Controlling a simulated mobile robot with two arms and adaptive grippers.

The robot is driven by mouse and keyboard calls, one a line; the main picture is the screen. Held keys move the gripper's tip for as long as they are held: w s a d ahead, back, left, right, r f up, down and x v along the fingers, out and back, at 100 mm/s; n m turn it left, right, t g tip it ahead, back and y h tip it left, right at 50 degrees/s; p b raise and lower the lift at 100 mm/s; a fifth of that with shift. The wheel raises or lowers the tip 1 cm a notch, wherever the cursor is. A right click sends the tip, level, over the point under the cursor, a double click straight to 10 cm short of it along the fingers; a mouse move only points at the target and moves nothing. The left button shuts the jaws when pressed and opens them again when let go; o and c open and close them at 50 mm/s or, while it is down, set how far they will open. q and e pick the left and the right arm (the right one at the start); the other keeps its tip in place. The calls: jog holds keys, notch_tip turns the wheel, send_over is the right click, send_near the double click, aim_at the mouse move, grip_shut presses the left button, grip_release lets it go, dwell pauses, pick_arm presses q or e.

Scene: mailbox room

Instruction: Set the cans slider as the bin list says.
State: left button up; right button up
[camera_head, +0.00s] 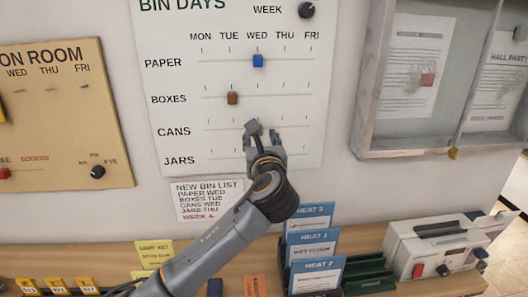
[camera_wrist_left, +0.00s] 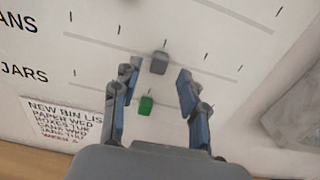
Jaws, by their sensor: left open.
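The bin days board (camera_head: 180,35) has rows for paper, boxes, cans and jars under MON to FRI. The grey cans slider (camera_wrist_left: 159,62) lies under the third tick of its row, the WED column; it also shows in the head view (camera_head: 253,127). My left gripper (camera_head: 264,142) is open in front of the cans row. In the left wrist view its fingers stand on either side of the cans slider, apart from it. The bin list (camera_head: 207,200) below the board reads CANS WED. My right gripper is not in view.
The green jars slider (camera_wrist_left: 146,105) is just below, between my fingers. The blue paper slider (camera_head: 258,61) is at WED, the brown boxes slider (camera_head: 232,98) at TUE. A black week knob (camera_head: 306,9) is at the top. Blue cards (camera_head: 315,275) stand on the shelf below.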

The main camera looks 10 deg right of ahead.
pick_arm(q)
jog(key=s, duration=0.9)
jog(key=shift+s+f, duration=0.1)
jog(key=shift+f, duration=0.05)
